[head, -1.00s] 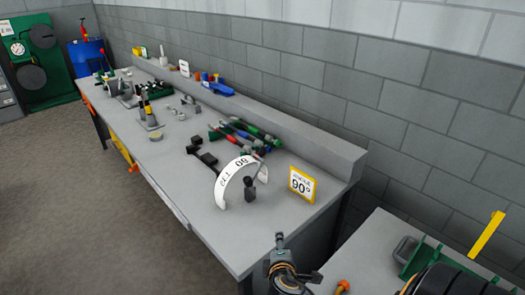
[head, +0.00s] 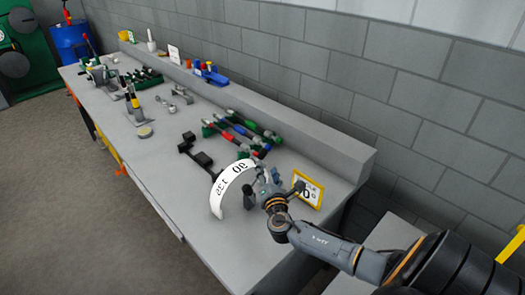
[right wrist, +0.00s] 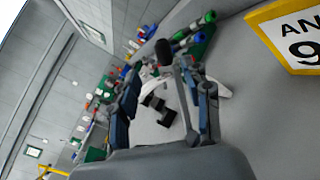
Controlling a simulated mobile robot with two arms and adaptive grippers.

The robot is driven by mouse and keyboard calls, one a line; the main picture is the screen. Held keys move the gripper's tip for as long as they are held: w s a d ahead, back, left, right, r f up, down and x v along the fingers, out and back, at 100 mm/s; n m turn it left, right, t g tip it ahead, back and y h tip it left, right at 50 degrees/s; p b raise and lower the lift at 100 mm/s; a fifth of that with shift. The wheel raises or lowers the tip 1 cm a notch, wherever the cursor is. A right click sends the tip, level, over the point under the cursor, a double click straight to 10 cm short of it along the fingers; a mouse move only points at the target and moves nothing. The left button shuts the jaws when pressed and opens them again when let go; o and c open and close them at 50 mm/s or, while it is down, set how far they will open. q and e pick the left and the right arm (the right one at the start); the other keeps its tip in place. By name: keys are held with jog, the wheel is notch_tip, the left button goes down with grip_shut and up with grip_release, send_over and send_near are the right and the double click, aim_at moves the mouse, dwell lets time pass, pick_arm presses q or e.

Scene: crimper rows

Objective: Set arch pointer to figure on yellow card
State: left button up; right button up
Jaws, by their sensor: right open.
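The white arch scale (head: 220,193) stands on the grey bench with printed numbers, 90 near its top. The yellow-framed card (head: 318,192) stands to its right. My right gripper covers part of the card's figure, and the right wrist view shows the card (right wrist: 299,36) cut off at a 9. My right gripper (head: 268,177) is open at the right end of the arch. In the right wrist view the open fingers (right wrist: 163,75) face a dark knob (right wrist: 164,51), with the arch behind. Where the pointer stands on the scale is hidden. My left gripper is not in view.
Several red, green and blue-handled tools (head: 240,132) lie behind the arch. A dark clamp-like piece (head: 196,152) lies to its left. More tools and holders stand farther along the bench, below a raised back ledge (head: 300,130). The bench front (head: 190,215) is clear.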

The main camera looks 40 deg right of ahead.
aim_at(263, 156)
jog(key=x, duration=0.4)
jog(key=shift+w+d+f, duration=0.15)
jog(key=x, duration=0.5)
jog(key=shift+f, duration=0.1)
jog(key=shift+w+d, duration=0.1)
jog(key=shift+w, duration=0.1)
jog(key=shift+w+d, duration=0.1)
jog(key=shift+w, duration=0.05)
jog(key=shift+c, duration=1)
jog(key=c, duration=0.7)
grip_shut()
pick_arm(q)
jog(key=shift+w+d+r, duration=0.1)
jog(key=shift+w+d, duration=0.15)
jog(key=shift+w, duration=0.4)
